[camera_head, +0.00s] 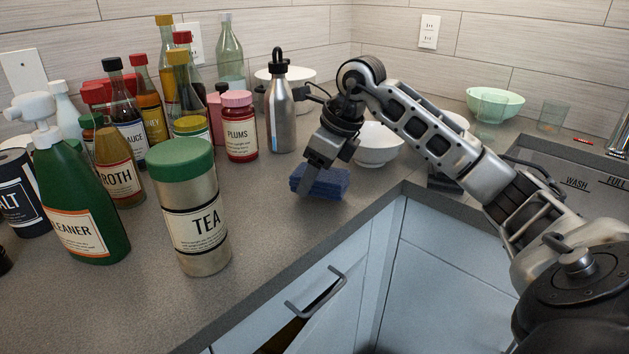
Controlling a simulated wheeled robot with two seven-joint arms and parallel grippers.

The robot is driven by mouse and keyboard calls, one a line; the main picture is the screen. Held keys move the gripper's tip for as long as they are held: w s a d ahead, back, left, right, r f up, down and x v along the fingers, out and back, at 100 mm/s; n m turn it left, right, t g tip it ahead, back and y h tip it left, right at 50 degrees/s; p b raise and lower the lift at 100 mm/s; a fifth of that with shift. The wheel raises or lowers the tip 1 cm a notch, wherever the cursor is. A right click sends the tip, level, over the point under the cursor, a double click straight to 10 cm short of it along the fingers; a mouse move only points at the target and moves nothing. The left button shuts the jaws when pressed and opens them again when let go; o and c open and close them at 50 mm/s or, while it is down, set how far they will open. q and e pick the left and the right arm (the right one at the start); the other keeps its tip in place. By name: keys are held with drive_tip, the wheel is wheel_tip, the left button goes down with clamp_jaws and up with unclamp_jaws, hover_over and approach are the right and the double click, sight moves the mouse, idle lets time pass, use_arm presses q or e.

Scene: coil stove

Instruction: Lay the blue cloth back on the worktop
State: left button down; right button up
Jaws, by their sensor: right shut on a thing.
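The blue cloth (330,184) is a folded, layered pad near the inner front corner of the grey worktop (300,240). My right gripper (308,180) points down and is shut on the cloth's left part. The cloth is at or just above the worktop surface; I cannot tell whether it touches. The gripper hides part of the cloth. My left gripper is not in view.
A tea canister (195,215), green cleaner bottle (75,200), plums jar (238,130) and several bottles crowd the left. A steel flask (281,115) and white bowl (378,145) stand behind the cloth. A drawer (310,300) below is partly open. The front worktop is clear.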

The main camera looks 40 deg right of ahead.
drive_tip(key=shift+f, duration=0.85)
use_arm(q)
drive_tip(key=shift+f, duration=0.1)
use_arm(e)
drive_tip(key=shift+f, duration=0.2)
drive_tip(key=o, duration=1)
drive_tip(key=shift+r, duration=0.2)
drive_tip(key=shift+s+r, duration=0.1)
drive_tip(key=shift+r, duration=0.2)
drive_tip(key=p+v, duration=0.1)
drive_tip(key=v, duration=1)
drive_tip(key=shift+s+r, duration=0.15)
drive_tip(key=shift+r, duration=0.05)
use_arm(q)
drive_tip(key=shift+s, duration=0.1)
